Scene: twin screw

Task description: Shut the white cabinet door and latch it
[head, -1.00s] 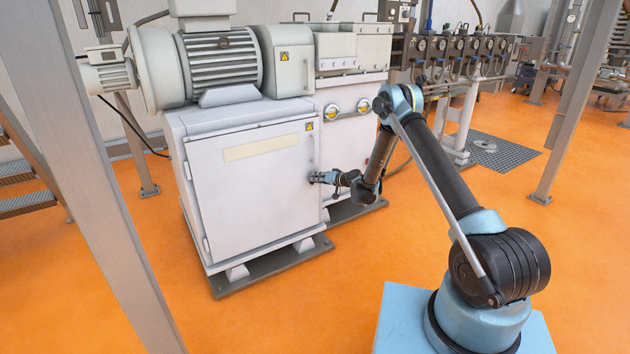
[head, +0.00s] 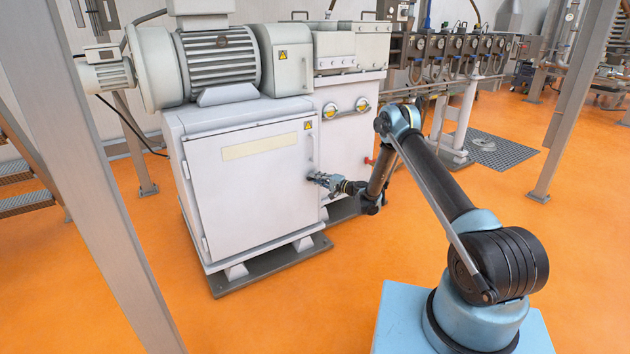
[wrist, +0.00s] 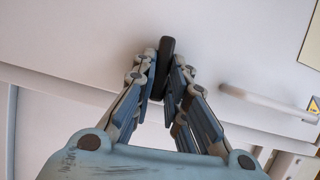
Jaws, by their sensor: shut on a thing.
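The white cabinet door (head: 250,195) is on the front of the machine's base cabinet and looks flush with its frame in the head view. A pale label strip runs along its top. My gripper (head: 316,178) is at the door's right edge, at about mid height. In the wrist view, my gripper (wrist: 166,82) has its fingers shut on a dark latch handle (wrist: 167,50), one on each side. The handle lies roughly crosswise to the door's edge there. In the head view my fingers hide the handle.
A pale grab bar (wrist: 268,103) is beside the gripper in the wrist view. A grey motor (head: 215,60) sits on the cabinet. A steel post (head: 85,160) stands at the left. The orange floor (head: 300,310) in front is clear.

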